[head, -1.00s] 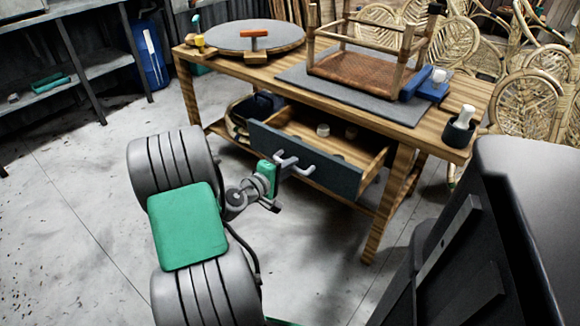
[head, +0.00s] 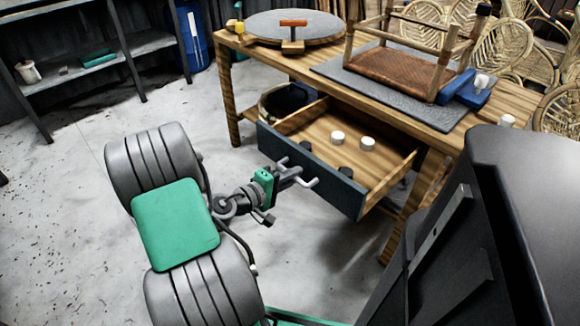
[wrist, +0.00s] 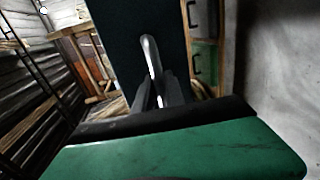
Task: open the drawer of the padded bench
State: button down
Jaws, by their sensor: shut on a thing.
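The padded bench (head: 240,55) is a wooden table with a dark grey pad (head: 335,72) on its top. Its drawer has a dark front (head: 345,190) and wooden inside, and stands far out from under the top. White and dark round things lie in it. My gripper (head: 290,174) is shut on the grey drawer handle, with its fingers partly hidden in the head view. In the wrist view, the handle (wrist: 151,55) runs between the two fingers (wrist: 153,97) against the dark drawer front (wrist: 115,35).
A woven-seat stool frame (head: 395,68), a blue tool (head: 465,90) and a round grey disc (head: 295,25) are on the bench top. Shelving (head: 80,70) stands at left, rattan chairs (head: 515,45) at back right. The floor (head: 70,230) at left is clear.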

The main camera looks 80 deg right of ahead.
jog(key=c, duration=1.4)
grip_release()
jog(key=p+v, duration=0.1)
jog(key=v, duration=0.6)
jog(key=shift+w+a+p, duration=0.25)
jog(key=shift+a+p, duration=0.1)
jog(key=shift+p, duration=0.05)
jog(key=shift+r, duration=0.1)
